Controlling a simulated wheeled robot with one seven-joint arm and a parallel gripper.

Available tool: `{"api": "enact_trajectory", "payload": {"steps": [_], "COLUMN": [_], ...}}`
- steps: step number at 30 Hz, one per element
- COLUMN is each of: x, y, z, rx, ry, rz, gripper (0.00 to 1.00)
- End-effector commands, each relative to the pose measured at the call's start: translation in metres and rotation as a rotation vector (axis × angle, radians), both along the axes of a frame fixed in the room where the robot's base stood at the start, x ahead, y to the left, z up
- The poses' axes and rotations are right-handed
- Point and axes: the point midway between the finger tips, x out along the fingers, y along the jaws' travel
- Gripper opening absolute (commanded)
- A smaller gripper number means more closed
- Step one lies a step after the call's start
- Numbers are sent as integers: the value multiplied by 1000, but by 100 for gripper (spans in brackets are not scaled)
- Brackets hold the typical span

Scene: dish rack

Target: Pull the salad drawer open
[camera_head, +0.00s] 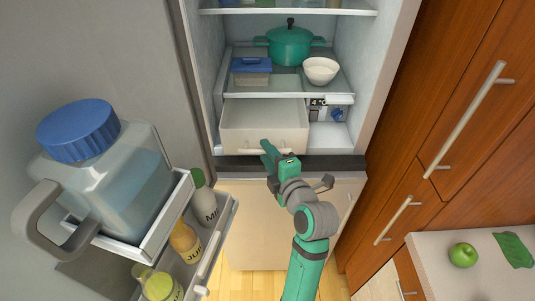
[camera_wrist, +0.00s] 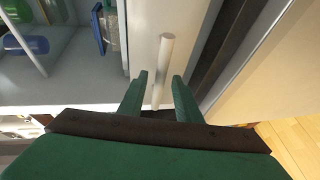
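The salad drawer (camera_head: 262,140) is a pale bin low in the open fridge, on the left side. Part of its inside shows below the shelf above it. Its handle (camera_wrist: 165,60) is a light round bar on the drawer front. My gripper (camera_head: 269,152) is at the drawer front. In the wrist view, my two green fingers (camera_wrist: 160,92) are apart, one on each side of the handle bar. A gap shows between the bar and the fingers. In the head view my gripper hides part of the handle.
The fridge door's bins at the left hold a large blue-capped jug (camera_head: 105,170) and several bottles (camera_head: 185,243). A green pot (camera_head: 290,46), a white bowl (camera_head: 320,70) and a blue-lidded box (camera_head: 251,70) stand on the shelf above. Wooden cabinets (camera_head: 440,130) rise at the right.

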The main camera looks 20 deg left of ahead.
Motion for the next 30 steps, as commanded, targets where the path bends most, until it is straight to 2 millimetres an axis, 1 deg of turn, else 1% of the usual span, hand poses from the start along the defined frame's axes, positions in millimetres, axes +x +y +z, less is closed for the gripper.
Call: {"api": "enact_trajectory", "payload": {"steps": [5, 8, 18, 21, 25, 30], "x": [-3, -11, -59, -70, -79, -83], "y": [-3, -10, -48, -56, -64, -70], "z": [1, 3, 14, 17, 18, 19], "rx": [0, 1, 1, 0, 1, 0], "ry": [-1, -2, -2, -2, 0, 0], "rz": [-1, -2, -3, 0, -2, -6], "gripper": [31, 31, 31, 31, 31, 31]}}
